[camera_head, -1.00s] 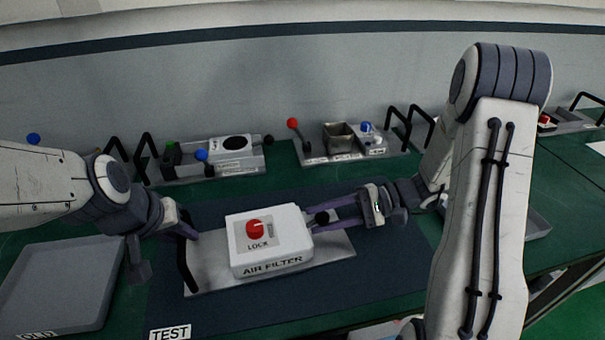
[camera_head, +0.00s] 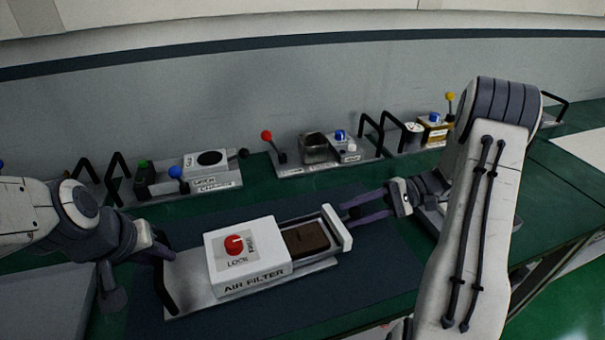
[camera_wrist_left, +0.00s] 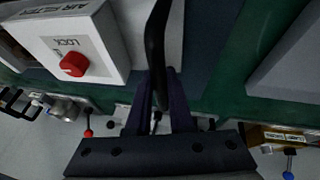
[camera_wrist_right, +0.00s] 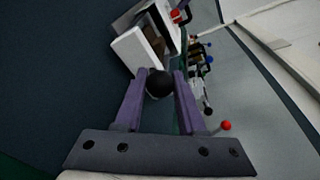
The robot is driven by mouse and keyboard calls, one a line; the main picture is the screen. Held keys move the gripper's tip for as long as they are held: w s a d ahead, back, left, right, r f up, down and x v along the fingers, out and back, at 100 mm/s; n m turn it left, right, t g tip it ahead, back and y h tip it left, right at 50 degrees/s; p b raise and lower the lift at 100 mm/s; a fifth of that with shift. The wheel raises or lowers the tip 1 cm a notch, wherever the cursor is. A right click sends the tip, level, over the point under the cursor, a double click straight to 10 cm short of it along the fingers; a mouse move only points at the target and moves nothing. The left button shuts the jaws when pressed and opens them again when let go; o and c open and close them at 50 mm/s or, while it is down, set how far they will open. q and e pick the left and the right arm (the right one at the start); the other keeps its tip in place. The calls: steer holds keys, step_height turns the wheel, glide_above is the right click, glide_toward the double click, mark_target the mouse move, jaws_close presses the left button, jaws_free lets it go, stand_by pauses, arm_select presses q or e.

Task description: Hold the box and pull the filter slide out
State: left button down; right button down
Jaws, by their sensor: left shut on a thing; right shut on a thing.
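The white air filter box (camera_head: 250,275) sits on a grey plate (camera_head: 200,302), with a red knob (camera_head: 234,244) on top. The filter slide (camera_head: 338,228) sticks out of the box's right side, a brown filter (camera_head: 306,239) showing in it. My left gripper (camera_head: 165,254) is shut on the plate's black bar handle (camera_wrist_left: 155,45), left of the box. My right gripper (camera_head: 347,210) is shut on the slide's round black knob (camera_wrist_right: 159,84), right of the slide's white front. The slide's inner end is hidden in the box.
Behind stand a fixture with a white block (camera_head: 205,163), one with a red-ball lever and metal cup (camera_head: 314,148), and another with a yellow ball (camera_head: 450,97). A grey tray (camera_head: 45,300) lies at lower left. The dark mat before the box is clear.

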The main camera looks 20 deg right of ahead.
arm_select(q)
steer(key=shift+s+a+f, duration=0.1)
steer(key=shift+s+f, duration=0.05)
steer(key=shift+f, duration=0.05)
arm_select(e)
steer(key=c, duration=0.5)
jaws_free()
steer(key=shift+d, duration=0.25)
steer(key=shift+a, duration=0.1)
steer(key=v, duration=1.2)
steer(key=shift+s, duration=0.1)
arm_select(q)
steer(key=c, duration=0.7)
jaws_free()
steer(key=shift+r, duration=0.1)
